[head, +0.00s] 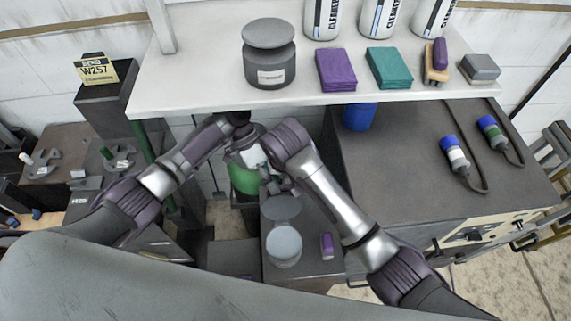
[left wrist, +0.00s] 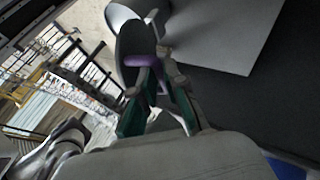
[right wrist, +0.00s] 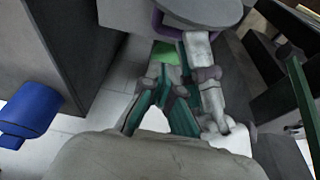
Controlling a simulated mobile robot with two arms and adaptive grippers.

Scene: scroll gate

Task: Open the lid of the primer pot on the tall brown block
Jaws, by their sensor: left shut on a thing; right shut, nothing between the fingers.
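The primer pot (head: 284,247) stands on the tall dark block (head: 302,269) below the shelf. Its round grey lid (head: 280,208) is tilted up at the far side, and the paler round top shows in front. The left wrist view shows the lid (left wrist: 131,40) with a purple grip (left wrist: 147,62) at its edge. My left gripper (head: 284,187) is shut on this grip; its fingers also show in the left wrist view (left wrist: 160,60).
The white shelf (head: 205,85) above carries another dark pot (head: 270,72), cloths and bottles. A dark cabinet (head: 400,160) stands right, with a blue container (head: 360,116). A green container (head: 243,179) is below my crossed arms.

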